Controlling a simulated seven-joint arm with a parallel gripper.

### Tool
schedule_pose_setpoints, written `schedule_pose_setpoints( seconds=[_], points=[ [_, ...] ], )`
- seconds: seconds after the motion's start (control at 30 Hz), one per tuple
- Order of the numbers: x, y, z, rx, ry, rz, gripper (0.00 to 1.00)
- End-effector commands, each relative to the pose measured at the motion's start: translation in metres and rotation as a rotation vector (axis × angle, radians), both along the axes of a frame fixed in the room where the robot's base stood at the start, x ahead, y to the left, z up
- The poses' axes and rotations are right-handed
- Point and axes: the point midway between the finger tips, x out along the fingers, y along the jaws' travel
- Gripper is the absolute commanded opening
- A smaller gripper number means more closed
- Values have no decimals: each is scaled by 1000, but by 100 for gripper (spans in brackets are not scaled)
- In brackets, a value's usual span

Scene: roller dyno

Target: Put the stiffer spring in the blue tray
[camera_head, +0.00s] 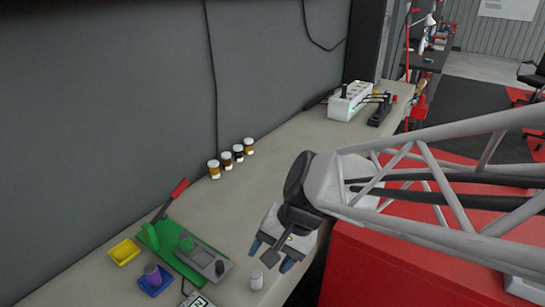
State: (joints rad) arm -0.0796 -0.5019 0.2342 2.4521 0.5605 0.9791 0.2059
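The blue tray (157,292) stands at the lower left of the bench. A purple cylindrical piece (152,273) stands in it; it may be a spring, but its coils cannot be made out. A green piece (187,243) sits at the green lever device (165,234) behind the tray; I cannot tell whether it is a spring. My gripper (271,257) is over the bench, right of these things. Its blue-tipped fingers are apart, with nothing seen between them. Which spring is stiffer cannot be seen.
A yellow tray (124,252) stands left of the lever device. A grey box with a black knob (206,262), a small display (198,301) and a pale cylinder (256,279) lie between the trays and my gripper. Several jars (238,153) line the wall.

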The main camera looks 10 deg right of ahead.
Motion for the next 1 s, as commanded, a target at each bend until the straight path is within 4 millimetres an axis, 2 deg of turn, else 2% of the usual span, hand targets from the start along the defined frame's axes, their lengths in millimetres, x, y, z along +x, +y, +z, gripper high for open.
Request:
schedule_pose_setpoints(
  seconds=[0.2, 0.43, 0.6, 1.0],
  points=[
    [-21, -57, 29, -251, -180, 192, 60],
    [-36, -98, 52, -454, -281, 328, 60],
    [-40, -109, 58, -512, -304, 366, 60],
    [-40, -109, 59, -516, -305, 369, 60]
  ],
)
